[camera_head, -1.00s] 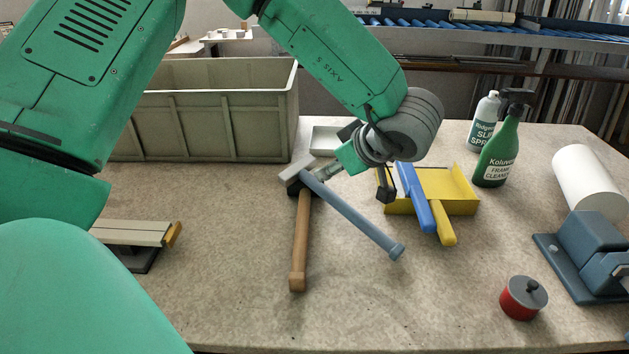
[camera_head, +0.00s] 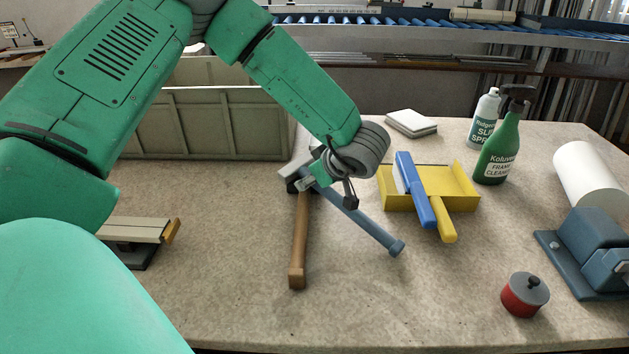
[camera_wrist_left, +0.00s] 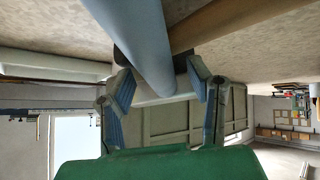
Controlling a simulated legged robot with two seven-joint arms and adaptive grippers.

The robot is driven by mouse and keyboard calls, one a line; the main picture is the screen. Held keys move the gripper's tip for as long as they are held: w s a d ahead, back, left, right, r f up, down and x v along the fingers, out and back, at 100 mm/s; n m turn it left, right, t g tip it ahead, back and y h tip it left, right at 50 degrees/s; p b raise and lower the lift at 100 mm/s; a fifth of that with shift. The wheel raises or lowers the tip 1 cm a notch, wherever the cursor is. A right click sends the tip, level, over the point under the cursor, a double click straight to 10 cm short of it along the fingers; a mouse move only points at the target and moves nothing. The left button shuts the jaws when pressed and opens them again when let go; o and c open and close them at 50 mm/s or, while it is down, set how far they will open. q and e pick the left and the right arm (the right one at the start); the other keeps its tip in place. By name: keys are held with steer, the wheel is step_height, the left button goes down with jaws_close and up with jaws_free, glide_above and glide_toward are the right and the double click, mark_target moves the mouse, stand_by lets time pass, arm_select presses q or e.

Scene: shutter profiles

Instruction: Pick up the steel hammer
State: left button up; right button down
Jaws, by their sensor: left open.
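The steel hammer, with a blue-grey handle (camera_head: 375,232) and a light grey head, lies on the bench across a wooden-handled hammer (camera_head: 299,245) with a dark head. My left gripper (camera_head: 310,178) is at the head end of the steel hammer and partly hides both heads. In the left wrist view its blue-padded fingers (camera_wrist_left: 160,92) are apart. The steel hammer's handle (camera_wrist_left: 140,35) comes down between them in the picture, with the pale head across the gap. I cannot tell whether the fingers touch it. My right gripper is not in view.
A large grey-green crate (camera_head: 200,125) stands behind the hammers. To the right are a yellow dustpan (camera_head: 460,185) with a blue-handled brush, two spray bottles (camera_head: 497,150), a red tin (camera_head: 523,297) and a blue-grey machine (camera_head: 590,255). The front middle of the bench is clear.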

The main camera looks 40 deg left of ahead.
arm_select(q)
steer(key=shift+a, duration=0.1)
jaws_close()
steer(key=shift+r, duration=0.1)
